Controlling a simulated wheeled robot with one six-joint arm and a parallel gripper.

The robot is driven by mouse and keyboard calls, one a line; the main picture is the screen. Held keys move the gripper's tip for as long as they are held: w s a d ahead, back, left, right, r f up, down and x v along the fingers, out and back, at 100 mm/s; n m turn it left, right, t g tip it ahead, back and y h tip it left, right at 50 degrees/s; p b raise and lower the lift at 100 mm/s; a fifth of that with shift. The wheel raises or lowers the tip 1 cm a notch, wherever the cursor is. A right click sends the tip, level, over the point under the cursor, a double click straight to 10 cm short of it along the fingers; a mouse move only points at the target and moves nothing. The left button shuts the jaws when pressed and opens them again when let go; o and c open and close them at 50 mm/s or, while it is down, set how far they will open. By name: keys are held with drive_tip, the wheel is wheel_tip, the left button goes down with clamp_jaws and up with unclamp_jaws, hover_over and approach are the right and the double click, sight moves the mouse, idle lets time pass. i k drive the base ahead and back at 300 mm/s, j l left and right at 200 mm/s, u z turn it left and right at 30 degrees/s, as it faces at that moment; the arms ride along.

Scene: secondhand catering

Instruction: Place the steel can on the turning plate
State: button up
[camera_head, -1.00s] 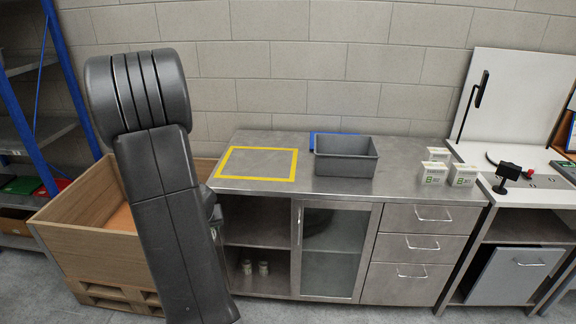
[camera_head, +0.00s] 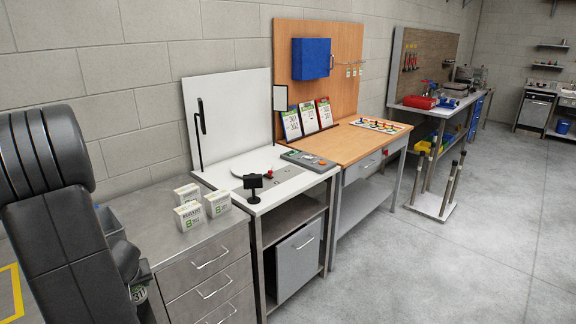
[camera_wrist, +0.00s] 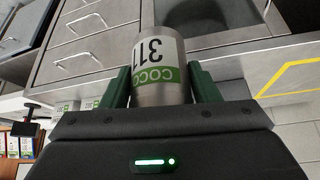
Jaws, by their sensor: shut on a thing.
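My gripper (camera_wrist: 160,88) is shut on the steel can (camera_wrist: 160,62) in the wrist view. The can has a white and green label with "311" and "COCO", upside down in that picture, and sits between the two green fingers. In the head view a bit of the can (camera_head: 138,294) shows beside my dark gripper (camera_head: 140,278) at the lower left, in front of the steel cabinet. What looks like the turning plate (camera_head: 247,163) is a pale round disc on the white bench, partly hidden by a small black stand. The can is well apart from it.
The steel counter (camera_head: 160,225) carries several white-green boxes (camera_head: 217,203) near its right end. The white bench (camera_head: 292,184) also holds a black stand (camera_head: 253,184), an upright mirror (camera_head: 280,98) and a grey panel (camera_head: 307,159). A wooden desk (camera_head: 355,144) stands beyond.

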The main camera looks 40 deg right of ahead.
sight(250, 170)
drive_tip(key=i+l+z, duration=0.15)
drive_tip(key=z, duration=0.25)
drive_tip(key=i+l+z, duration=0.15)
drive_tip(key=z, duration=0.25)
drive_tip(key=i+l+z, duration=0.15)
drive_tip(key=z, duration=0.2)
drive_tip(key=i+z, duration=0.2)
drive_tip(key=z, duration=0.2)
drive_tip(key=i+l+z, duration=0.15)
drive_tip(key=i, duration=0.4)
drive_tip(key=i+l+z, duration=0.2)
drive_tip(key=i, duration=0.4)
drive_tip(key=i+u, duration=0.15)
drive_tip(key=u, duration=0.35)
drive_tip(key=i+u, duration=0.2)
drive_tip(key=u, duration=0.25)
drive_tip(key=i+l+u, duration=0.1)
drive_tip(key=u, duration=0.4)
drive_tip(key=i+u, duration=0.2)
drive_tip(key=u, duration=0.2)
drive_tip(key=i+l+u, duration=0.15)
drive_tip(key=u, duration=0.2)
